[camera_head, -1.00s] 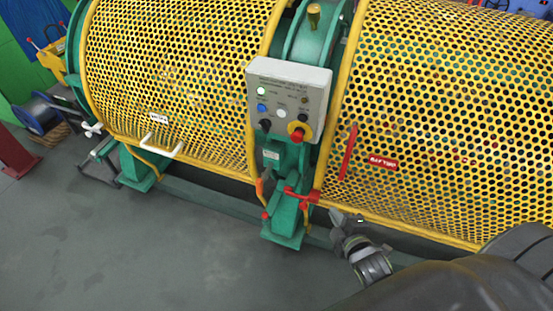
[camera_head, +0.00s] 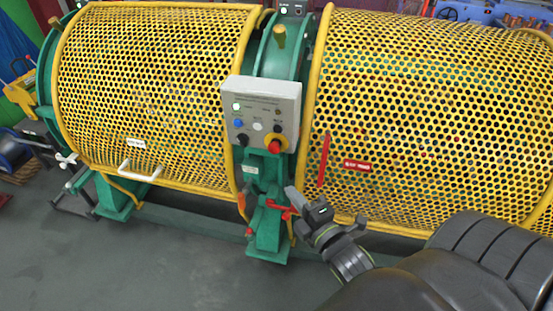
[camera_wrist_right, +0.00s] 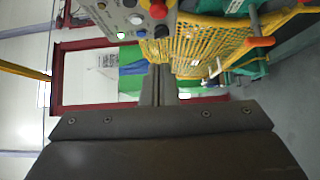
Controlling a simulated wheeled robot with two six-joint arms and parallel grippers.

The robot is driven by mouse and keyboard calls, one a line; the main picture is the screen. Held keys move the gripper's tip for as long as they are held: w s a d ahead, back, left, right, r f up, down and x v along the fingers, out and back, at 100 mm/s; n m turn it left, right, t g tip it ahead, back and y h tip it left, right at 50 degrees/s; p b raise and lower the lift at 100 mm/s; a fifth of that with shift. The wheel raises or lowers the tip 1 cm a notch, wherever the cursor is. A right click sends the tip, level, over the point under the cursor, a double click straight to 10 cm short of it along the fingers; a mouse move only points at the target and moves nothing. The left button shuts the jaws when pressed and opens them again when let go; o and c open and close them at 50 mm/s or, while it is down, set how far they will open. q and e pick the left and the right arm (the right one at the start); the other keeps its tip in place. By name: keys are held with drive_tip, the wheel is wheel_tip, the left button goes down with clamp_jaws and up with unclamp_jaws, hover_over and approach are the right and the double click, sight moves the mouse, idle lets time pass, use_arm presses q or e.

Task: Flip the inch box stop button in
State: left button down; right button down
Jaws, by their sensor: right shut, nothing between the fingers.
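The grey inch box (camera_head: 261,105) is mounted on the green stand between the two yellow guards. Its red stop button (camera_head: 274,146) sits on a yellow ring at the box's lower right. In the right wrist view the box (camera_wrist_right: 128,14) is at the top, with the red stop button (camera_wrist_right: 158,9) near the top edge. My right gripper (camera_head: 291,190) is shut and empty, below and slightly right of the box, apart from the button. Its closed fingers (camera_wrist_right: 157,85) show in the right wrist view. My left gripper is in no view.
Yellow perforated guards (camera_head: 160,90) stand on both sides of the box. A red valve handle (camera_head: 281,208) is on the green stand just left of my right gripper. A red bar (camera_head: 324,160) is on the right guard. The floor (camera_head: 150,260) in front is clear.

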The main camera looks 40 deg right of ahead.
drive_tip(key=p, duration=0.2)
approach(269, 150)
drive_tip(key=w+a, duration=0.3)
drive_tip(key=shift+w+d+r, duration=0.1)
drive_tip(key=shift+w+d, duration=0.6)
drive_tip(key=shift+d, duration=0.15)
drive_tip(key=shift+w+d, duration=0.7)
drive_tip(key=shift+d, duration=0.2)
